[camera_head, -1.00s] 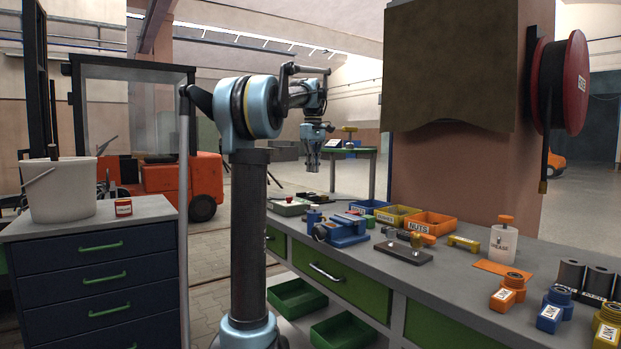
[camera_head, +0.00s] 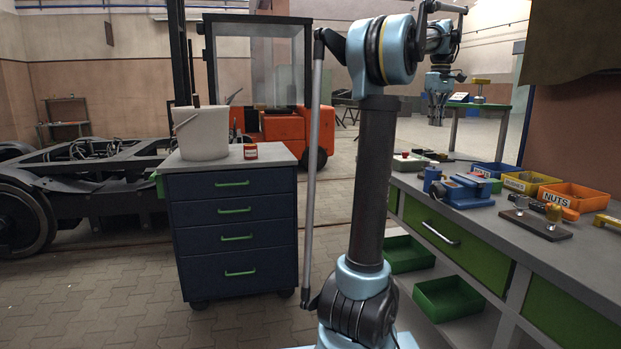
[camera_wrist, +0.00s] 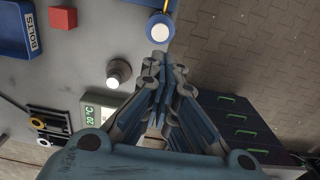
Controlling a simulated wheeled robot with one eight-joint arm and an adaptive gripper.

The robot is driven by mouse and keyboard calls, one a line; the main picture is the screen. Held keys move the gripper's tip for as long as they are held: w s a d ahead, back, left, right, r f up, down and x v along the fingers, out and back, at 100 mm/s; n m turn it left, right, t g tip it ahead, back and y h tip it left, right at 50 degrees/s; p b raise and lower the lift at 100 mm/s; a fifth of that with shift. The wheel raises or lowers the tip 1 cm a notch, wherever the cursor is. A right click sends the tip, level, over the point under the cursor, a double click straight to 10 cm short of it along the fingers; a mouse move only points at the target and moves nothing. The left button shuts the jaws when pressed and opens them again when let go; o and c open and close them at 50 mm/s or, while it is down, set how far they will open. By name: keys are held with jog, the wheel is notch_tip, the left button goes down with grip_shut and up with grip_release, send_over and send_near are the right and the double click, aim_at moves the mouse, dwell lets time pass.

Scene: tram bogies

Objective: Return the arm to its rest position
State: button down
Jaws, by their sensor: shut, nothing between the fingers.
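My arm stands upright on its blue base right of the middle of the head view, bent at the top. My gripper (camera_head: 437,108) hangs down from its end, over the far end of the workbench as seen in the head view. In the wrist view my gripper (camera_wrist: 163,88) has its fingers together with nothing between them. Below it in that view lie the bench top and the paved floor.
The workbench (camera_head: 560,262) on the right carries a blue vise (camera_head: 466,190) and an orange nuts bin (camera_head: 573,197). A drawer cabinet (camera_head: 232,227) with a white bucket (camera_head: 202,132) stands left of my arm. Paved floor lies clear in front of the cabinet.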

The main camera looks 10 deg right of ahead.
jog(key=s+a+f, duration=0.3)
jog(key=a+f, duration=0.2)
jog(key=a, duration=0.4)
jog(key=s+a+f+t, duration=0.1)
jog(key=s+a+f, duration=0.3)
jog(key=a, duration=0.5)
jog(key=s+a+f, duration=0.1)
jog(key=a+f, duration=0.5)
jog(key=a, duration=0.2)
jog(key=s+a+f, duration=0.4)
jog(key=s+f, duration=0.1)
jog(key=f, duration=0.3)
jog(key=s+a+f, duration=0.5)
jog(key=s+f, duration=0.1)
jog(key=f, duration=0.2)
jog(key=s+a+f+t, duration=0.1)
jog(key=s+a+f, duration=0.3)
jog(key=s+f, duration=0.2)
notch_tip(320, 180, down, 3)
jog(key=shift+a+r+m, duration=0.1)
jog(key=shift+a+m, duration=0.3)
jog(key=shift+s, duration=0.1)
jog(key=shift+w+f, duration=0.2)
jog(key=shift+w, duration=0.25)
